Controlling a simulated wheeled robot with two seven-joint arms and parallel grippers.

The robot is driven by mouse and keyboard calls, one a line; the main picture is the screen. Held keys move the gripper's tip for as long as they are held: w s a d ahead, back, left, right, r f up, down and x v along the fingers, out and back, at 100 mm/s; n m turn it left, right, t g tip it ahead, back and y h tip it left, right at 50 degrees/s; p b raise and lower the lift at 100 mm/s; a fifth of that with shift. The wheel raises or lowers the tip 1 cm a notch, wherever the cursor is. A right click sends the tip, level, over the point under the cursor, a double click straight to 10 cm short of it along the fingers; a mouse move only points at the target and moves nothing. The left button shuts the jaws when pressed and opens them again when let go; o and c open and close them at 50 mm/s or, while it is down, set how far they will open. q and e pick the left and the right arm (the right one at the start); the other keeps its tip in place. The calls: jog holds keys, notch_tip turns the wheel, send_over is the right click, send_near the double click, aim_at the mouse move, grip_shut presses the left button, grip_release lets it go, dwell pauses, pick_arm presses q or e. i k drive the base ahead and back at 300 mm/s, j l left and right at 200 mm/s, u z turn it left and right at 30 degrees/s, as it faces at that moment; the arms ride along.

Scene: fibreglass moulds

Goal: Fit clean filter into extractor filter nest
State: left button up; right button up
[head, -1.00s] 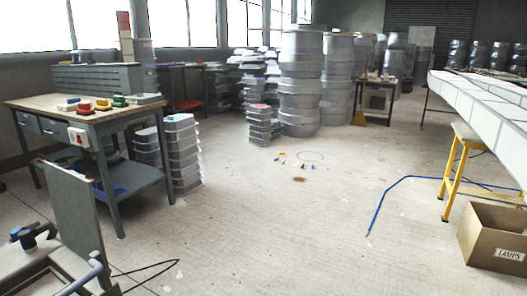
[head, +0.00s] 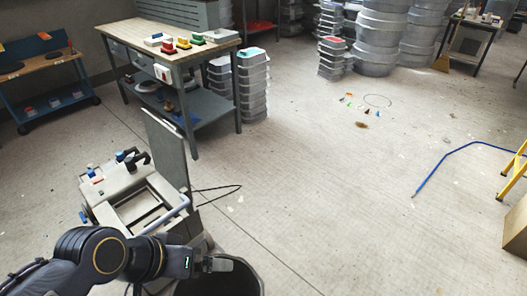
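The extractor (head: 95,205) is a pale grey unit at the lower left, with its dark flat lid (head: 166,150) standing upright. A rectangular recess (head: 148,207) is open in its top, and this looks like the filter nest; what lies in it is too small to tell. My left gripper (head: 218,264) is at the bottom, just right of the extractor's near side and over the mouth of a dark round bin. Whether its fingers are apart or hold something is unclear. I cannot make out a clean filter. My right gripper is out of view.
The dark bin (head: 240,284) stands at the bottom edge. A workbench (head: 135,38) with coloured items stands behind the extractor, and a blue cart (head: 20,105) is at the far left. A dark cable lies beside the extractor. Open floor (head: 340,200) spreads to the right.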

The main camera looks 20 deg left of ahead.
aim_at(123, 199)
jog(key=u, duration=1.25)
